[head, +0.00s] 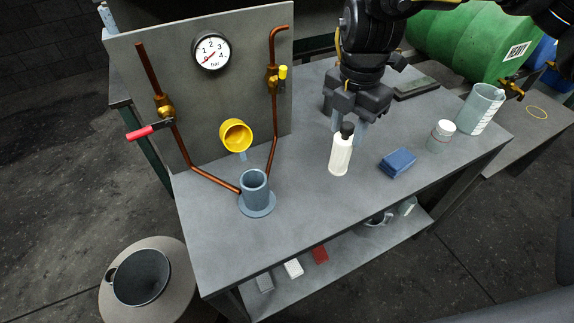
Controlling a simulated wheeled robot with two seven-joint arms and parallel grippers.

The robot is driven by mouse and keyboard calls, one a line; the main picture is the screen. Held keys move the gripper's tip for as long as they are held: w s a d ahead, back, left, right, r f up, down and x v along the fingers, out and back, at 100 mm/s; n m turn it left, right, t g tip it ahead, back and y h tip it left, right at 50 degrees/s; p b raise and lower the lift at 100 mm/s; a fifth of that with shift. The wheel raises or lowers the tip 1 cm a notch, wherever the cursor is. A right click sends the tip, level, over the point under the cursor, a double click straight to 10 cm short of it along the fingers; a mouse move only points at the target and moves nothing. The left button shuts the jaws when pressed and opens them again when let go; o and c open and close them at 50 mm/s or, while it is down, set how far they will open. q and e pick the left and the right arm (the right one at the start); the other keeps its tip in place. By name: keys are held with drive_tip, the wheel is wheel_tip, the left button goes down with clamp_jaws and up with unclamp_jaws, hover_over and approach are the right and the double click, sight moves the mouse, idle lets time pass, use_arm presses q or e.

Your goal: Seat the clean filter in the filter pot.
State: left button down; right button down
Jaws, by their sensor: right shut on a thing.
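The clean filter appears to be the white cylinder (341,155) with a dark cap, upright near the middle of the bench. My right gripper (347,126) comes down from above and is shut on it at the cap. I cannot tell whether its base touches the bench. The filter pot (255,190) seems to be the open blue-grey cylinder on a round flange, left of the filter and joined to the copper pipe. Its inside is mostly hidden. A yellow cup (235,136) is at the panel behind the pot. My left gripper is not in view.
The grey panel (160,60) with gauge (211,53), red-handled valve (149,130) and copper pipes stands behind the pot. A folded blue cloth (397,162), lidded jar (441,135) and clear jug (481,108) lie right. A bucket (140,277) stands front left. Bench between filter and pot is clear.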

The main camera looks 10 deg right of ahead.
drive_tip(key=m, duration=0.2)
drive_tip(key=d+m, duration=0.1)
drive_tip(key=m, duration=0.2)
drive_tip(key=shift+d+f, duration=0.15)
drive_tip(key=shift+d, duration=0.05)
drive_tip(key=d+m, duration=0.1)
drive_tip(key=m, duration=0.4)
drive_tip(key=d+m, duration=0.1)
drive_tip(key=m, duration=0.5)
drive_tip(key=d+f+m, duration=0.1)
drive_tip(key=m, duration=0.4)
drive_tip(key=shift+d, duration=0.35)
